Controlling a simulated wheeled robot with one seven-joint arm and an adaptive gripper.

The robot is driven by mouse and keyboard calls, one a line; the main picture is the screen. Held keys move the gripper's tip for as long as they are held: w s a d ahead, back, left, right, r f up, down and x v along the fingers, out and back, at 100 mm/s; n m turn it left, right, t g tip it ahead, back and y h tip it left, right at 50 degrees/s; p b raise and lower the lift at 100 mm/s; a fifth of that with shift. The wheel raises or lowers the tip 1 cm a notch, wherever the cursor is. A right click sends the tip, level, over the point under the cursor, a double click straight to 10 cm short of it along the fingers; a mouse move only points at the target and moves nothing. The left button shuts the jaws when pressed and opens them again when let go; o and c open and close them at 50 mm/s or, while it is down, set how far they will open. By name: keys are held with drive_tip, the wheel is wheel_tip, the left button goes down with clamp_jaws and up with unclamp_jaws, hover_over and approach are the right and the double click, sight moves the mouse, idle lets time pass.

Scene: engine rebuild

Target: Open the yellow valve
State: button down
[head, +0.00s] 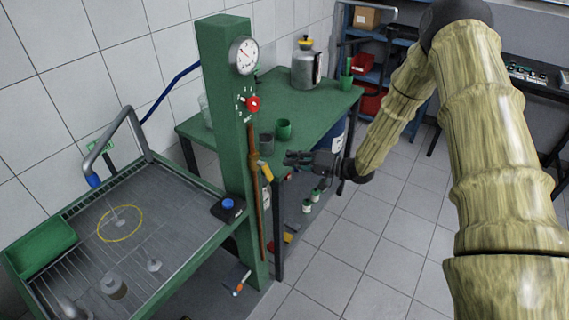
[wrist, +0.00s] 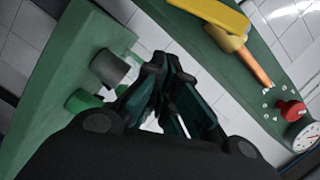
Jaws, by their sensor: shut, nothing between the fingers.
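The yellow valve (head: 266,172) is a lever on a thin copper pipe (head: 255,210) that runs down the green post. In the wrist view the yellow lever (wrist: 205,14) is large at the top, joined to the copper pipe (wrist: 258,72). My gripper (head: 289,158) is to the right of the lever in the head view, a little higher and apart from it. In the wrist view the gripper's fingers (wrist: 168,68) are closed together with nothing between them, and the lever lies beyond them.
The green post (head: 223,100) carries a red knob (head: 253,103) and a gauge (head: 243,56). A green table (head: 320,110) behind holds a green cup (head: 284,130), a dark cup (head: 266,144) and a metal canister (head: 305,68). A wash basin stands left; floor (head: 350,260) is clear front right.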

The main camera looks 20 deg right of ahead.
drive_tip(key=f+b+v, duration=0.1)
drive_tip(key=b+v, duration=0.1)
drive_tip(key=v, duration=0.6)
drive_tip(key=shift+s+d+r, duration=0.3)
drive_tip(key=shift+r, duration=0.15)
drive_tip(key=s+a+f+g+h, duration=0.1)
drive_tip(key=s+a+f+h, duration=0.4)
drive_tip(key=f, duration=0.6)
drive_tip(key=s+a+f+g+h, duration=0.1)
drive_tip(key=s+a+f+h, duration=0.2)
drive_tip(key=s+f, duration=0.6)
drive_tip(key=s+f+n+g+h, duration=0.1)
drive_tip(key=s+f+g, duration=0.3)
drive_tip(key=s, duration=1)
drive_tip(key=s+f+n+g+h, duration=0.1)
drive_tip(key=s+f+g+h, duration=0.3)
drive_tip(key=s, duration=1.1)
drive_tip(key=shift+s+f, duration=0.25)
drive_tip(key=shift+f, duration=0.65)
